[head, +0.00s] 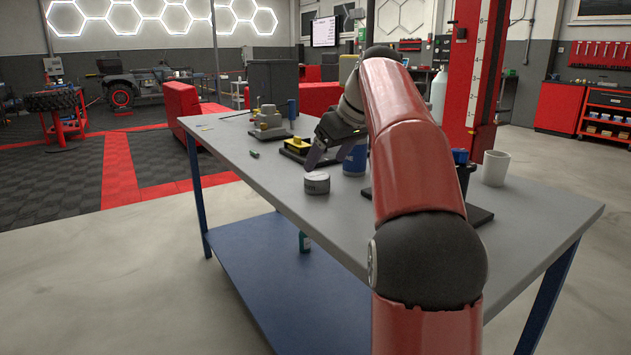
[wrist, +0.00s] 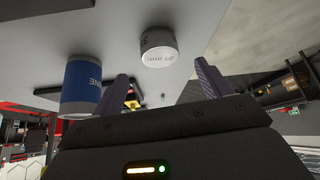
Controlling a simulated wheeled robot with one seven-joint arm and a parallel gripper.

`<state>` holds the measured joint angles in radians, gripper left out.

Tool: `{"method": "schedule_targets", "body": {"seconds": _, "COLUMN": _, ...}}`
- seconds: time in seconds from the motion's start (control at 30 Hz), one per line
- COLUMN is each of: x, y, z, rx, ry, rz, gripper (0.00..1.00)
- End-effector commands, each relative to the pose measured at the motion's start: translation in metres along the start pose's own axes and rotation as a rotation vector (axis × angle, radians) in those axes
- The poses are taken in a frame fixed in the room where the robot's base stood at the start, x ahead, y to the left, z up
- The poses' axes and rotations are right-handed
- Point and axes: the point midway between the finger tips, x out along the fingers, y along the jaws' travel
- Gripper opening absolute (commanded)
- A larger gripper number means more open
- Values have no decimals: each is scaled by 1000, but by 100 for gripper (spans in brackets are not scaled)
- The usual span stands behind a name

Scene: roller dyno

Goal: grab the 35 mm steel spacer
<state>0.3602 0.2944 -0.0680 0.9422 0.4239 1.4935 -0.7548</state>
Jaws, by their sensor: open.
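My gripper (head: 318,155) is open above the grey workbench (head: 240,147). In the wrist view its two fingers (wrist: 161,72) stand apart with nothing held between them. A short grey round tin with lettering on its side (head: 316,183) stands on the bench just below the gripper; it also shows in the wrist view (wrist: 158,48), beyond the fingertips. A tiny grey piece (wrist: 163,97) shows between the fingers in the wrist view, too small to identify.
A blue can (head: 355,160) stands near the gripper. A black tray with a yellow part (head: 297,145), a grey fixture (head: 268,122) and a small green item (head: 254,154) lie farther back. A white cup (head: 495,168) stands right of my arm. The front-right bench is clear.

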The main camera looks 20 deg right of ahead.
Motion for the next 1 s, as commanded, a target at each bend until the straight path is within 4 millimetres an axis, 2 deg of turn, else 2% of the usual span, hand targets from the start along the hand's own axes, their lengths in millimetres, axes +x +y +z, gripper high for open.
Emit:
{"method": "schedule_targets", "body": {"seconds": 0.4, "x": 58, "y": 0, "z": 1, "rx": 1, "ry": -3, "rz": -2, "gripper": 77}}
{"method": "schedule_targets", "body": {"seconds": 0.53, "x": 66, "y": 0, "z": 1, "rx": 0, "ry": -2, "rz": 0, "gripper": 77}}
{"method": "schedule_targets", "body": {"seconds": 0.73, "x": 67, "y": 0, "z": 0, "rx": 1, "ry": -2, "rz": 0, "gripper": 77}}
{"method": "schedule_targets", "body": {"seconds": 0.77, "x": 67, "y": 0, "z": 0, "rx": 1, "ry": -2, "rz": 0, "gripper": 76}}
{"method": "schedule_targets", "body": {"seconds": 1.0, "x": 67, "y": 0, "z": 0, "rx": 1, "ry": -1, "rz": 0, "gripper": 45}}
